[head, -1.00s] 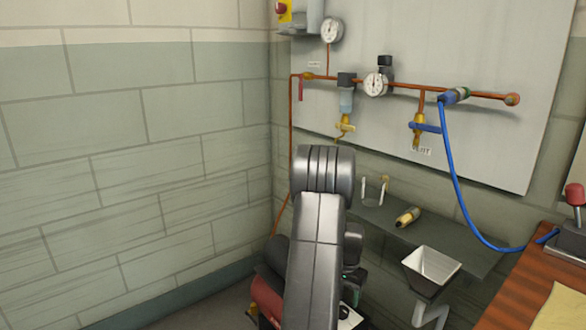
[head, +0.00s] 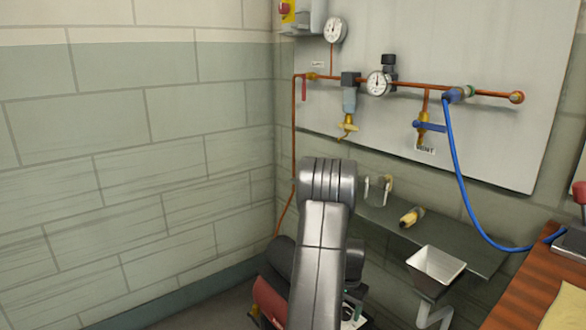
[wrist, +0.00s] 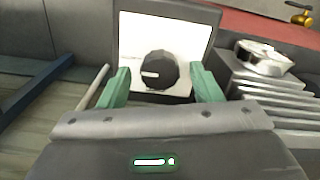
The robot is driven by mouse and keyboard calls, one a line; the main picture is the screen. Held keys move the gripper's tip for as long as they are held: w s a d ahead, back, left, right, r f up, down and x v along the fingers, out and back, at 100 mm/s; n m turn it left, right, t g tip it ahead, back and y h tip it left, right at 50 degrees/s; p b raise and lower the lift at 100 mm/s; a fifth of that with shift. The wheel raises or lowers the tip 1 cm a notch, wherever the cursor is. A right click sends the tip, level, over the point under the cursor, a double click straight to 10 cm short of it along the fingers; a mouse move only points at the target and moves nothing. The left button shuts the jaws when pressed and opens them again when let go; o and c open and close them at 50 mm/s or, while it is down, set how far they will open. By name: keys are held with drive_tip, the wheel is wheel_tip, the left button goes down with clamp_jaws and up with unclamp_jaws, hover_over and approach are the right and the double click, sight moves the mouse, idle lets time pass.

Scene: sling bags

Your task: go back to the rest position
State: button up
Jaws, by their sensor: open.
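My gripper (wrist: 160,72) is open in the wrist view, with its two green fingers apart and nothing held between them. Beyond the fingers, a black round knob (wrist: 158,72) with a white mark sits on a white panel (wrist: 130,35). I cannot tell how far the fingertips are from it. In the head view my arm stands at the lower middle, folded downward, and hides most of the gripper.
Copper piping with a gauge (head: 378,83) and a blue hose (head: 463,185) runs above. A wooden bench (head: 535,285) stands right. A grey finned block (wrist: 262,92) is right in the wrist view.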

wheel_tip(320, 180, up, 13)
drive_tip(key=p, duration=0.3)
wheel_tip(320, 180, down, 14)
drive_tip(key=b, duration=0.3)
drive_tip(key=shift+b, duration=0.35)
drive_tip(key=shift+r+n, duration=0.3)
drive_tip(key=shift+n, duration=0.6)
drive_tip(key=n+b, duration=0.1)
drive_tip(key=n, duration=0.2)
drive_tip(key=shift+n+b, duration=0.3)
drive_tip(key=shift+n, duration=0.1)
drive_tip(key=n+b, duration=0.1)
drive_tip(key=n, duration=0.2)
drive_tip(key=shift+f+n+b, duration=0.1)
drive_tip(key=shift+n+b, duration=0.3)
drive_tip(key=n+b, duration=0.3)
drive_tip(key=n, duration=0.2)
drive_tip(key=shift+b, duration=0.3)
drive_tip(key=n+b, duration=0.2)
drive_tip(key=n, duration=0.1)
drive_tip(key=shift+n, duration=0.3)
